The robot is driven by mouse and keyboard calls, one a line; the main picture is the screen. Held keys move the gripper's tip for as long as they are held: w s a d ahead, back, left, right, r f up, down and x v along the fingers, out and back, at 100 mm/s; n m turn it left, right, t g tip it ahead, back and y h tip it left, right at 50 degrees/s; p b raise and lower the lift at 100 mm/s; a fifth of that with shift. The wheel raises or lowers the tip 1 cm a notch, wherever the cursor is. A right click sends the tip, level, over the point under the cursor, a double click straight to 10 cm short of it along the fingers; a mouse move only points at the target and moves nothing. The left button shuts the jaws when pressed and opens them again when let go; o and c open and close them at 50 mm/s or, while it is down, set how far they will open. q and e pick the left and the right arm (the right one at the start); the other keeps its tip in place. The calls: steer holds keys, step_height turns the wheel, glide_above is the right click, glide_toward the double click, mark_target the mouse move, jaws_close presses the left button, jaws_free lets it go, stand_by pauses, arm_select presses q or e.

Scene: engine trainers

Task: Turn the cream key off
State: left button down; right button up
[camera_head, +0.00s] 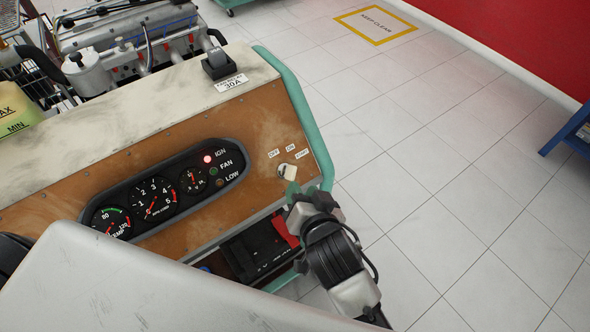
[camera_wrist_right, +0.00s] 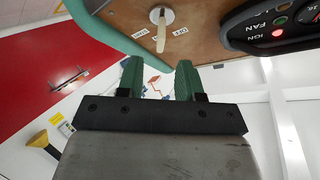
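The cream key (camera_head: 290,173) sits in a round switch at the right end of the brown dash panel. It also shows in the right wrist view (camera_wrist_right: 161,32), where its grip stands between the OFF label (camera_wrist_right: 181,31) and the START label (camera_wrist_right: 140,33), over the ON position. The red IGN lamp (camera_head: 207,159) is lit. My right gripper (camera_wrist_right: 159,64) is open, with green fingers apart and nothing between them. Its fingertips point at the key from just below, apart from it in the wrist view. In the head view the right gripper (camera_head: 303,197) is close to the key. My left gripper is not in view.
The dash panel (camera_head: 262,120) has gauges to the left of the key. A teal frame edge (camera_head: 311,125) runs close on its right. A black box with a red part (camera_head: 262,248) lies below. The tiled floor (camera_head: 440,190) to the right is clear.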

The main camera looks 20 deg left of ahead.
mark_target(294, 177)
steer(key=x, duration=0.8)
steer(key=shift+a, duration=0.1)
jaws_close()
